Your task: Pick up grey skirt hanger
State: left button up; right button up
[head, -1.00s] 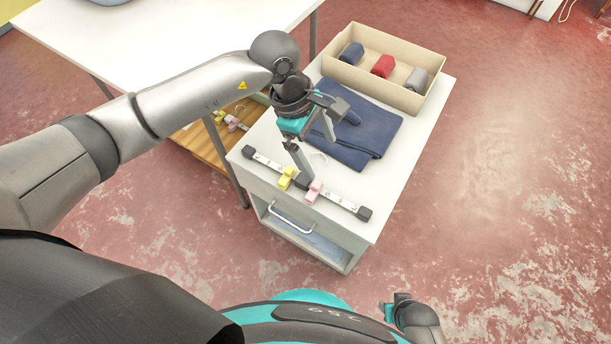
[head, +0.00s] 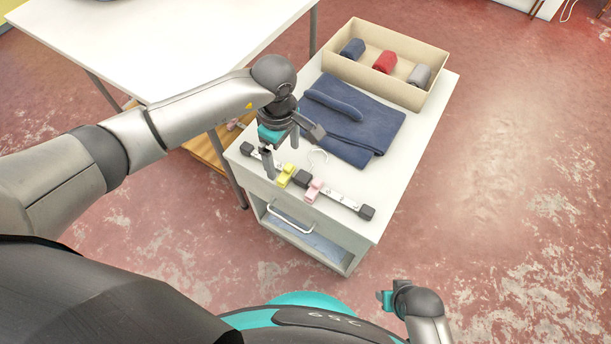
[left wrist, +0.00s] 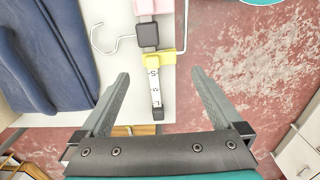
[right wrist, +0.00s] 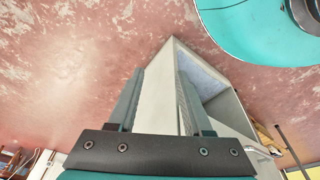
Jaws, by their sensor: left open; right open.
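The grey skirt hanger (head: 341,200) lies along the front edge of the white cabinet top. It has dark end blocks, a yellow clip (head: 285,175), a pink clip (head: 314,190) and a pale hook (head: 319,158). My left gripper (head: 294,157) is open above the hanger's left half and hides part of it. In the left wrist view the hanger's size-marked bar (left wrist: 155,90) shows between the open fingers (left wrist: 160,73); nothing is held. My right gripper (head: 388,300) is open and empty, low in front of the cabinet; its fingers (right wrist: 160,72) show in the right wrist view.
A folded navy cloth (head: 365,126) lies just behind the hanger. A beige box (head: 398,89) with rolled cloths stands at the back of the cabinet top (head: 400,165). A white table (head: 150,45) is at the left, with a wooden shelf (head: 208,155) below. Open floor lies right.

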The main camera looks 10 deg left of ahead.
aim_at(284, 168)
pick_arm(q)
jog(key=shift+f, duration=0.95)
jog(key=shift+f+b, duration=1.25)
jog(key=shift+f, duration=0.6)
jog(key=shift+f+b, duration=0.3)
jog(key=shift+f, duration=0.4)
jog(key=shift+a, duration=0.1)
pick_arm(e)
jog(key=w+a+r+t, duration=0.1)
jog(key=w+r, duration=0.2)
jog(key=r, duration=0.3)
jog(key=shift+w+r, duration=0.15)
pick_arm(q)
jog(key=shift+w, duration=0.1)
jog(key=c, duration=1.5)
